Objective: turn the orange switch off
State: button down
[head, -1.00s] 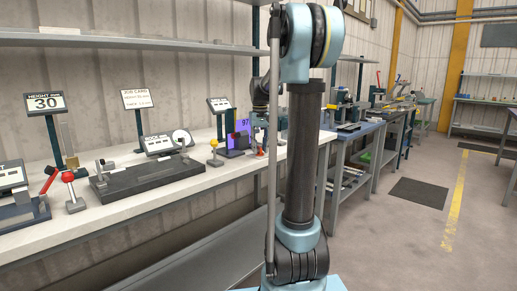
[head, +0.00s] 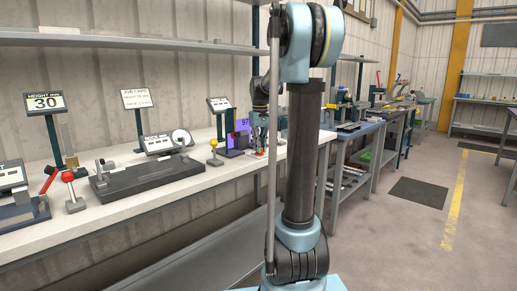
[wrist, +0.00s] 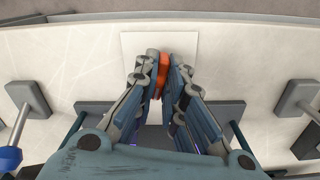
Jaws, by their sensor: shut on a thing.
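The orange switch (wrist: 163,72) stands on a white plate (wrist: 184,44) on the bench, near the top middle of the wrist view. My gripper (wrist: 161,84) has its two fingers on either side of the switch, shut on it. Only a narrow orange strip shows between the fingers. In the head view my gripper (head: 259,145) points down at the bench, and a little orange of the switch (head: 259,152) shows at its tips. I cannot tell the switch's position from these views.
A purple display (head: 241,126) reading 97 stands just behind and left of my gripper. A yellow-knobbed lever (head: 214,143) and a dark fixture (head: 145,176) stand on the white bench (head: 150,207) to the left. Grey-footed posts flank the gripper in the wrist view.

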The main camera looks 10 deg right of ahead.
jog(key=n, duration=0.4)
jog(key=shift+n, duration=2.3)
jog(key=c, duration=1.7)
grip_release()
jog(key=shift+r, duration=0.15)
notch_tip(320, 180, up, 12)
jog(key=shift+w+f, duration=0.1)
jog(key=shift+f, duration=0.1)
